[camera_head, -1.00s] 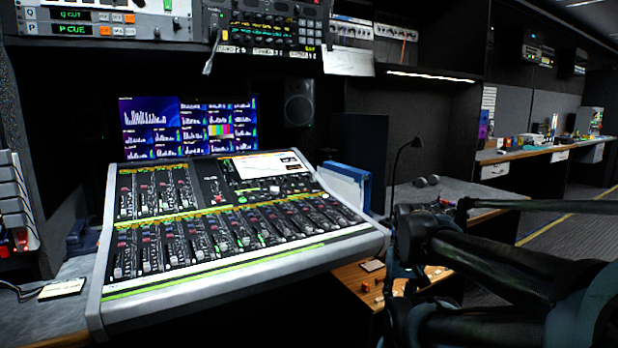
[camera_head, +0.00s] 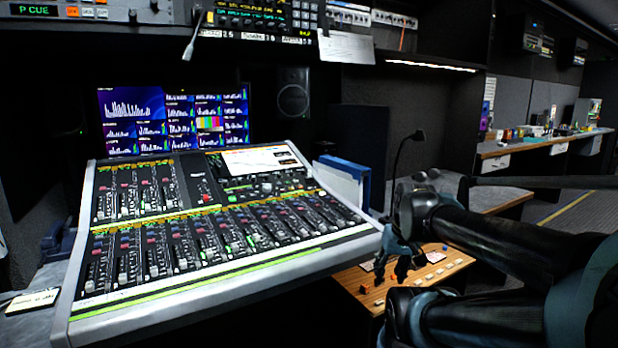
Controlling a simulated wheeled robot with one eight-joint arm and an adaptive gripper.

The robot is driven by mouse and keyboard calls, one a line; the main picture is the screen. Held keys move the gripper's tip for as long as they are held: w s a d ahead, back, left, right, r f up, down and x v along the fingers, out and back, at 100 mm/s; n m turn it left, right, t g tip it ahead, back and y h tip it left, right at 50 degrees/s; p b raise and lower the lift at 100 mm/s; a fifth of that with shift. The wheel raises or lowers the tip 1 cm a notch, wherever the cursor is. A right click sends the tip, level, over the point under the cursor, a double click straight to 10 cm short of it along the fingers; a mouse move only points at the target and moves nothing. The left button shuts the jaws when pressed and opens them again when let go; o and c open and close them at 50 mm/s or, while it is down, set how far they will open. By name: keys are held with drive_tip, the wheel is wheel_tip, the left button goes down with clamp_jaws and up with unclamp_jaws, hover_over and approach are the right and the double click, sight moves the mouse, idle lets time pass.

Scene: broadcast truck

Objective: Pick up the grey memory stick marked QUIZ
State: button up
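My gripper (camera_head: 391,270) hangs fingers down above the wooden desk section right of the mixing console. Its two dark fingers look spread apart, with nothing visible between them. Several small items lie on the wood around it.
The large mixing console (camera_head: 215,290) stands left of the wooden desk (camera_head: 345,279). Blue and white binders (camera_head: 345,180) and a thin black gooseneck lamp (camera_head: 396,165) stand behind my gripper. A pinkish card (camera_head: 367,265) lies on the wood. My arm covers the right of the desk.

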drive_tip(key=w+a+r+n+t+y, duration=0.1)
drive_tip(key=w+a+r, duration=0.2)
drive_tip(key=w, duration=0.3)
drive_tip(key=w+a+r+n+t+y, duration=0.1)
drive_tip(key=w+a+r+y, duration=0.1)
drive_tip(key=w, duration=0.4)
drive_tip(key=w+a+r+n+t+y, duration=0.1)
drive_tip(key=w+a+r+t, duration=0.1)
drive_tip(key=w+a+r, duration=0.3)
drive_tip(key=shift+w+r+n, duration=0.4)
drive_tip(key=shift+w+r, duration=0.25)
drive_tip(key=shift+r, duration=0.15)
drive_tip(key=w+a+r+n+t+y, duration=0.1)
drive_tip(key=w+a+r+t, duration=0.15)
drive_tip(key=w+r, duration=0.45)
drive_tip(key=w+a+r+n+t+y, duration=0.1)
drive_tip(key=w+a+r+t+y, duration=0.2)
drive_tip(key=w, duration=0.8)
drive_tip(key=g+h, duration=0.1)
approach(309, 169)
drive_tip(key=x, duration=0.5)
drive_tip(key=shift+w+d+r, duration=0.1)
drive_tip(key=shift+w+d, duration=0.1)
drive_tip(key=shift+w, duration=0.2)
drive_tip(key=x, duration=0.3)
drive_tip(key=shift+a, duration=0.4)
drive_tip(key=shift+x, duration=0.85)
drive_tip(key=shift+c, duration=0.2)
drive_tip(key=c, duration=0.8)
